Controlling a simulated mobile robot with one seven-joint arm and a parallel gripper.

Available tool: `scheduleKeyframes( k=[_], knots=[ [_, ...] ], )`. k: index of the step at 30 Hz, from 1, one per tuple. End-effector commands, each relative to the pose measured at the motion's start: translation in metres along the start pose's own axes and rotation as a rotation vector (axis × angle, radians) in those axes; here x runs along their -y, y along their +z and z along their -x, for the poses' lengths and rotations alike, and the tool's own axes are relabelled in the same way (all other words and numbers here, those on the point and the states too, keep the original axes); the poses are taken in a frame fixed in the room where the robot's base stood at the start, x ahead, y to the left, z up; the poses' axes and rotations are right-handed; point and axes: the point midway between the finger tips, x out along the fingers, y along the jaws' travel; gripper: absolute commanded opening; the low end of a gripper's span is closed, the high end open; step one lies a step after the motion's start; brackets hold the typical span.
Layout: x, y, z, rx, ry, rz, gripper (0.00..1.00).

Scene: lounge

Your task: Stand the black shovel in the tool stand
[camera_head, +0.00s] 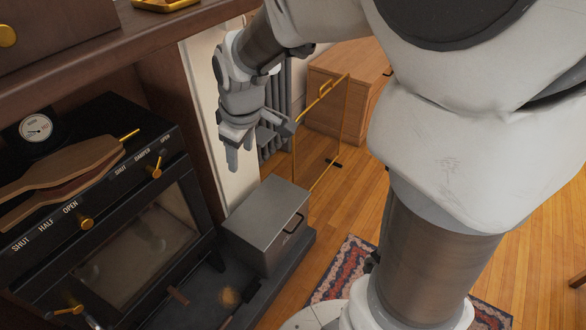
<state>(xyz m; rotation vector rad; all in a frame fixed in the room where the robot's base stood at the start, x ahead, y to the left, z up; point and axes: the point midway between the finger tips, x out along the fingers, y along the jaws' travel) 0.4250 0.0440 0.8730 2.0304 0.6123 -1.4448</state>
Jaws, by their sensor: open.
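My gripper (240,148) hangs in the upper middle of the head view, pointing down with its fingers apart. It is above and behind the grey metal box, and I see nothing between the fingers. A dark, thin object (246,291) lies low on the dark hearth in front of the box. It may be part of the black shovel, but its shape is unclear. I cannot make out the tool stand; my arm covers much of the right side.
A black stove (130,255) with brass knobs and wooden bellows (70,178) stands left. The grey box (262,222) sits on the hearth (292,262). A brass-framed glass panel (322,135) stands behind, near a wooden cabinet (345,75). A patterned rug (350,266) lies on the floor.

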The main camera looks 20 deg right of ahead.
Motion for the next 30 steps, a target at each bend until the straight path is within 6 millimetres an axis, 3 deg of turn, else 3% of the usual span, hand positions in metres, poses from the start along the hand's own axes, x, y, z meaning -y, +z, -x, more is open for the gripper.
scheduleKeyframes(
  k=[1,6,15,21,30],
  knots=[
    [0.002,0.008,0.019,-0.015,0.015,-0.052,0.59],
    [0.015,0.039,0.067,-0.048,0.046,-0.241,0.59],
    [0.047,0.099,0.124,-0.115,0.091,-0.566,0.59],
    [0.064,0.124,0.138,-0.144,0.103,-0.703,0.59],
    [0.069,0.131,0.14,-0.15,0.104,-0.743,0.59]
  ],
)
